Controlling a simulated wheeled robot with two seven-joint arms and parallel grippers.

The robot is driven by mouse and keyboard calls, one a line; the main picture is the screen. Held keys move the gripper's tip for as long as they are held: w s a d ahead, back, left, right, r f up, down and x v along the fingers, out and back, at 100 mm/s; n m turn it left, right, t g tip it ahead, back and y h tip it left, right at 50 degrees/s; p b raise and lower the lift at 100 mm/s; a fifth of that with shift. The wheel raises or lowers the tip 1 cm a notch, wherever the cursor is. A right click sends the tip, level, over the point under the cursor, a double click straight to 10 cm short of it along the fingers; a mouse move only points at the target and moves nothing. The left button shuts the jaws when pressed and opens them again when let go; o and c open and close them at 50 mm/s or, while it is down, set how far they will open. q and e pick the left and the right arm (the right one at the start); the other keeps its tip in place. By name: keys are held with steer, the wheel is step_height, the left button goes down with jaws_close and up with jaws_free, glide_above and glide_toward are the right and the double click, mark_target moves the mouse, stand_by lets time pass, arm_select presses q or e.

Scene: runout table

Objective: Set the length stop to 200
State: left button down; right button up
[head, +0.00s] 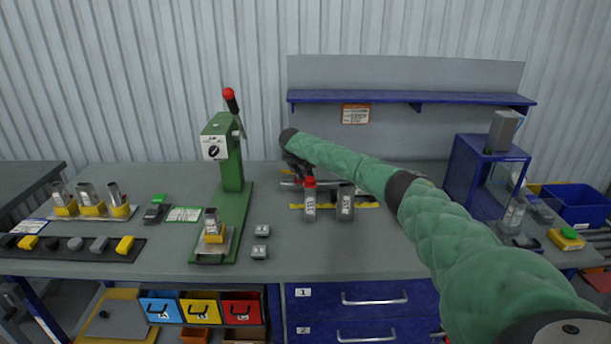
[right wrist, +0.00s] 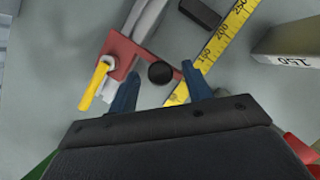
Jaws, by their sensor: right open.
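In the right wrist view, the length stop (right wrist: 122,56) is a red block on a pale metal rail (right wrist: 147,22), with a yellow lever (right wrist: 95,84) on its left. A black round knob (right wrist: 161,73) sits on its right part. A yellow scale (right wrist: 212,48) runs beside it, with 150, 200 and 250 readable; the stop's red tip meets the scale just below the 150 figure. My right gripper (right wrist: 162,90) is open, its blue fingertips either side of the knob, apart from it. My left gripper is not in view.
A green press (head: 231,170) stands left.

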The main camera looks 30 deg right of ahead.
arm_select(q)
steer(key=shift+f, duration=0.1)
arm_select(e)
steer(key=shift+f, duration=0.2)
steer(key=shift+c, duration=0.2)
